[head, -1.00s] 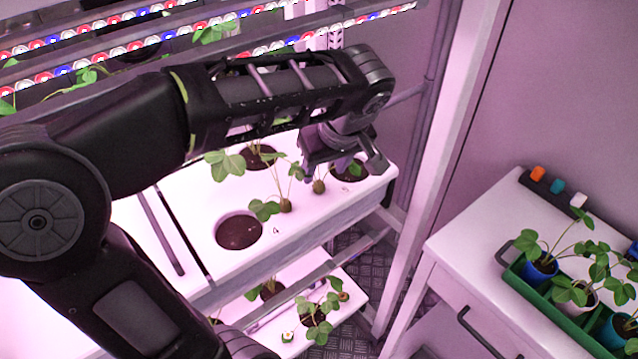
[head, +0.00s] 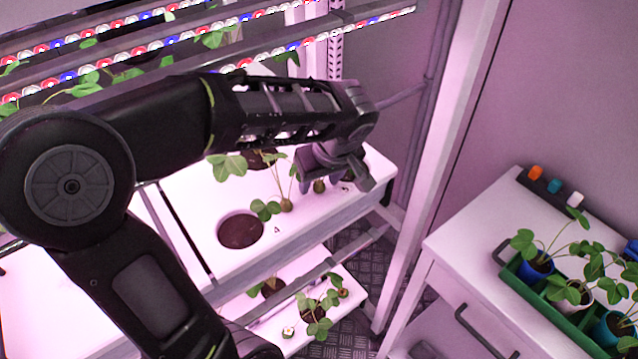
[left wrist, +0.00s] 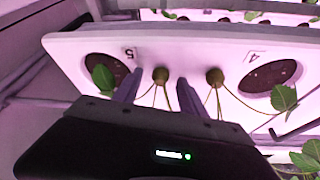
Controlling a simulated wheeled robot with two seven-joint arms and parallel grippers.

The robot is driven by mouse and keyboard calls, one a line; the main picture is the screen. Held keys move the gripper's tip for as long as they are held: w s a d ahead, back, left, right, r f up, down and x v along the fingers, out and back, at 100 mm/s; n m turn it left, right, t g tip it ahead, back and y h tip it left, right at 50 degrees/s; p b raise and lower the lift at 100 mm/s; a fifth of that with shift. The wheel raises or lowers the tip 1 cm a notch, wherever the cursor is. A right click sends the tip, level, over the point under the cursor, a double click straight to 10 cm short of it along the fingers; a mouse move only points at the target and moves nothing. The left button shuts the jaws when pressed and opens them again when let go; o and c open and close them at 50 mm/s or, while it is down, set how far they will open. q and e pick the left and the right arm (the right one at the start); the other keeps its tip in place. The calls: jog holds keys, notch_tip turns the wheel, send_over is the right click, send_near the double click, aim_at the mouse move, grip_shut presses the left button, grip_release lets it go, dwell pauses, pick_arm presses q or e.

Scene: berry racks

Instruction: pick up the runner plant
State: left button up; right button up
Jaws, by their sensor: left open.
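Two small runner plants with round brown plugs and thin stems sit on the white rack tray (head: 215,195). One plug (head: 286,205) is near the hole marked 4, the other (head: 319,185) nearer hole 5. My left gripper (head: 352,172) is low over the tray's right end, beside the second plug. In the left wrist view its open fingers (left wrist: 160,84) point at the plug near hole 5 (left wrist: 160,74), which shows between their tips; contact cannot be told. The other plug (left wrist: 214,77) is right of the fingers. My right gripper is not in view.
Soil-filled holes (head: 240,231) open in the tray. A lower tray (head: 262,318) holds more plants. Light bars (head: 120,50) run above my arm. A rack post (head: 425,160) stands right, before a white cabinet (head: 470,235) with a green crate (head: 515,275) of potted plants.

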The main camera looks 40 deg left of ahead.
aim_at(322, 194)
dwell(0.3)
pick_arm(q)
grip_shut()
dwell(0.4)
jog(key=shift+r, duration=0.1)
jog(key=shift+r+b, duration=0.4)
jog(key=shift+r, duration=0.45)
jog(key=shift+b+v, duration=0.5)
jog(key=shift+v, duration=0.35)
jog(key=s+d+b, duration=0.1)
jog(key=s+d, duration=0.3)
jog(key=d, duration=0.3)
jog(key=s+d, duration=0.5)
jog(key=d, duration=0.3)
jog(key=shift+b, duration=0.35)
